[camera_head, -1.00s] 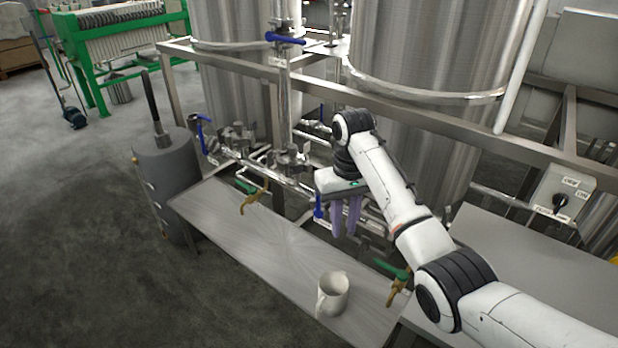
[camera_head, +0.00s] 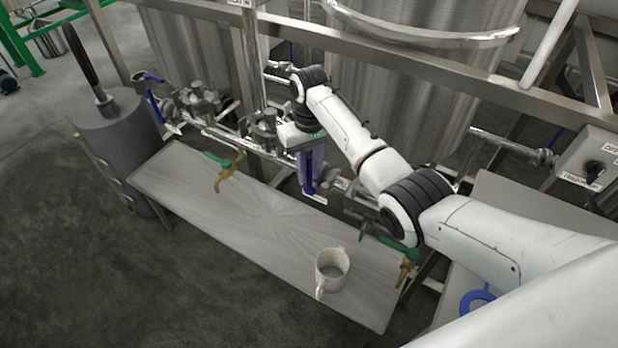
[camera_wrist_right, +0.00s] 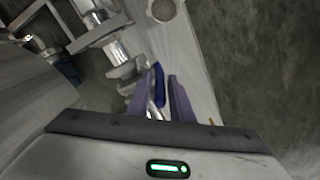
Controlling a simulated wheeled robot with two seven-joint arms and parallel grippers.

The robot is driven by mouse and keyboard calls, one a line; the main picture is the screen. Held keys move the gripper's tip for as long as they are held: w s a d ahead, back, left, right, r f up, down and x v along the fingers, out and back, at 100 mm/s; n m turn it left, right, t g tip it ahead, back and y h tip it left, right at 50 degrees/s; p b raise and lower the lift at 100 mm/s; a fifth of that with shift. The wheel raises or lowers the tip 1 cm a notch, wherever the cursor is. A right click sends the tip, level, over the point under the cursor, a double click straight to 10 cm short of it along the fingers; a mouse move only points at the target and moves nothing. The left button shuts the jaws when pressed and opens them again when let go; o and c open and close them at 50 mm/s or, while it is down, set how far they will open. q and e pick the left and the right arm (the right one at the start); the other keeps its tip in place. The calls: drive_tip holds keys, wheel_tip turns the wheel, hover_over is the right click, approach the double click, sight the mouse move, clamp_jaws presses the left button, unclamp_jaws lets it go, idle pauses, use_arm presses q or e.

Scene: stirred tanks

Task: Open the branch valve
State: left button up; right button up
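A blue valve handle (camera_head: 307,180) hangs down from the steel pipework under the frame, beside my right gripper (camera_head: 312,170). I take it to be the branch valve. In the right wrist view, the blue handle (camera_wrist_right: 160,84) shows between the two purple fingers of my right gripper (camera_wrist_right: 163,90), closer to the left finger. The fingers are apart, with a gap on the right side of the handle. Whether the left finger touches the handle I cannot tell. My left gripper is not in view.
A steel bench (camera_head: 265,225) stands in front, with a pale mug (camera_head: 331,268) near its right end. Two green-handled taps (camera_head: 217,161) (camera_head: 402,258) sit along the bench's rear and right side. A grey cylinder (camera_head: 122,140) stands left. Tanks (camera_head: 400,90) and a frame rail (camera_head: 440,75) rise behind.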

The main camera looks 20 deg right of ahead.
sight(309, 189)
wheel_tip(309, 189, down, 2)
drive_tip(key=shift+f, duration=0.7)
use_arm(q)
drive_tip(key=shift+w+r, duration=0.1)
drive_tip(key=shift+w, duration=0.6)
use_arm(e)
drive_tip(key=shift+w, duration=0.1)
clamp_jaws()
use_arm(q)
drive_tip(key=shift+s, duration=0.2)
